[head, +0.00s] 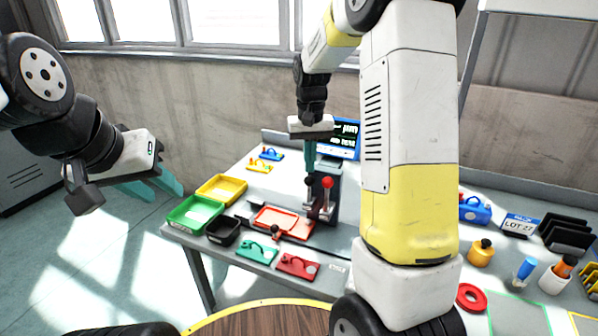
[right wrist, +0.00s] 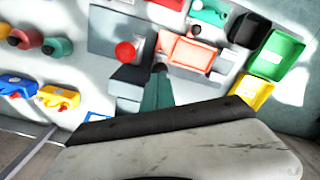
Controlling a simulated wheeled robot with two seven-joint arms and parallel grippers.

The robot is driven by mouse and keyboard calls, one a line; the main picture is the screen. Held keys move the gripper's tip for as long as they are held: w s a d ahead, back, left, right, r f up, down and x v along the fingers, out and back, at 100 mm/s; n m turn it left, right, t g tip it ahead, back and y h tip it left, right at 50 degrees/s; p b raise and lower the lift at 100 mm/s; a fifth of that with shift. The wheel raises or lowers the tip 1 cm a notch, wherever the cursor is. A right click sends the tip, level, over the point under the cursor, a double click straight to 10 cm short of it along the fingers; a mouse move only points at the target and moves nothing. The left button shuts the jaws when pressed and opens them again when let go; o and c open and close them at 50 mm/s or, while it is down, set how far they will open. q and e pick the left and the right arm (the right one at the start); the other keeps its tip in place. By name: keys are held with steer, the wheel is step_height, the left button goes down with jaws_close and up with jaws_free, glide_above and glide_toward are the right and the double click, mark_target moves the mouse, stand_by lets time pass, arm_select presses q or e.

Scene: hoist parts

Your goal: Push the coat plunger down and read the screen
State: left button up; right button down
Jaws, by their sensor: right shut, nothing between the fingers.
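A grey station (head: 334,194) on the table carries a red-knobbed plunger (head: 327,183) and a dark-knobbed plunger (head: 310,181). I cannot tell which is the coat plunger. My right gripper (head: 309,168) is shut and empty, pointing down with its tips at or just above the dark knob; contact is unclear. In the right wrist view its teal fingers (right wrist: 157,88) reach the dark knob (right wrist: 160,68), beside the red knob (right wrist: 125,52). The screen (head: 346,136) is lit behind, partly hidden; its small text is unclear. My left gripper (head: 163,185) is open and empty, off the table's left side.
A green tray (head: 194,214), a yellow tray (head: 221,188), a black bin (head: 222,231) and a red tray (head: 283,221) stand left of the station. Green (head: 257,252) and red (head: 297,265) plates lie at the front edge. Bottles and a red ring (head: 471,297) are at right.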

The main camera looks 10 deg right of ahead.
mark_target(309, 177)
steer(key=shift+f, duration=0.1)
steer(key=shift+f, duration=2.9)
steer(key=shift+s+f, duration=0.1)
steer(key=shift+f, duration=0.05)
steer(key=shift+r, duration=3.3)
